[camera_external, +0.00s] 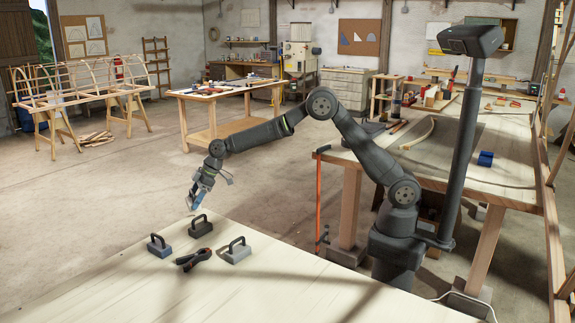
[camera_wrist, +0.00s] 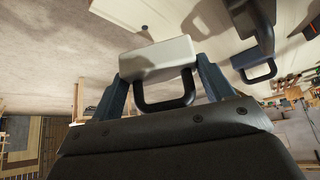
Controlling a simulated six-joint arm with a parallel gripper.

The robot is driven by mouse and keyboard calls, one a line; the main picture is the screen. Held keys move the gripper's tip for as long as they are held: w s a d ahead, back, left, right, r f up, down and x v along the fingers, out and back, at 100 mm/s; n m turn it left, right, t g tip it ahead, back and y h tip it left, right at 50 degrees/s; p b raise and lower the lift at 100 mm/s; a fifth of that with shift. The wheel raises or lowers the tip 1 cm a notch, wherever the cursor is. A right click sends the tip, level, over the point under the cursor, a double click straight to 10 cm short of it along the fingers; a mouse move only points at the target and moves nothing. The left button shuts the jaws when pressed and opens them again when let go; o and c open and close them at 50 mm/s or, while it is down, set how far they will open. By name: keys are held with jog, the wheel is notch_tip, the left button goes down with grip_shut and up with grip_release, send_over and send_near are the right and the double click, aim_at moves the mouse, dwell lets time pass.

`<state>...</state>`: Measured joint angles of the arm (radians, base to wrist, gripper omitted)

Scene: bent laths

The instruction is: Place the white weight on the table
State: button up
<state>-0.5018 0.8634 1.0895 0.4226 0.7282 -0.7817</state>
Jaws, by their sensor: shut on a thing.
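The white weight (camera_wrist: 155,60) with a black loop handle (camera_wrist: 165,95) sits between the two blue fingers of my gripper (camera_wrist: 163,80) in the wrist view. The fingers are shut on its body, and the handle points back toward the palm. In the external view my gripper (camera_external: 197,200) hangs tilted down by the table's far edge. The held weight is too small there to make out clearly. The pale wooden table (camera_external: 140,290) fills the lower left of that view. I cannot tell the exact gap between the weight and the table.
A blue-grey weight (camera_external: 159,246), a black weight (camera_external: 200,228) and a light grey weight (camera_external: 235,252) stand on the table close to my gripper. A black clamp (camera_external: 193,260) lies between them. The table's front and right parts are clear.

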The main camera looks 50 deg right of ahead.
jog(key=s+a+r+n+g, duration=0.1)
jog(key=s+a+r+n, duration=0.1)
jog(key=s+a, duration=0.3)
jog(key=s+a+r+n+g, duration=0.1)
jog(key=s+a, duration=0.4)
jog(key=a, duration=0.7)
jog(key=s+a+r+n+g+y, duration=0.1)
jog(key=s+a+r+n, duration=0.2)
jog(key=a, duration=0.6)
jog(key=s, duration=0.2)
jog(key=shift+s+r, duration=0.35)
jog(key=shift+s, duration=0.05)
jog(key=s+a+f, duration=0.2)
jog(key=a, duration=0.1)
jog(key=s+a+f, duration=0.2)
jog(key=a, duration=0.1)
jog(key=s+a+f, duration=0.1)
jog(key=a+f, duration=0.2)
jog(key=a, duration=0.1)
jog(key=shift+s, duration=0.4)
notch_tip(320, 180, down, 2)
jog(key=shift+f, duration=0.8)
jog(key=shift+f, duration=0.15)
jog(key=o, duration=1.6)
jog(key=shift+f, duration=0.1)
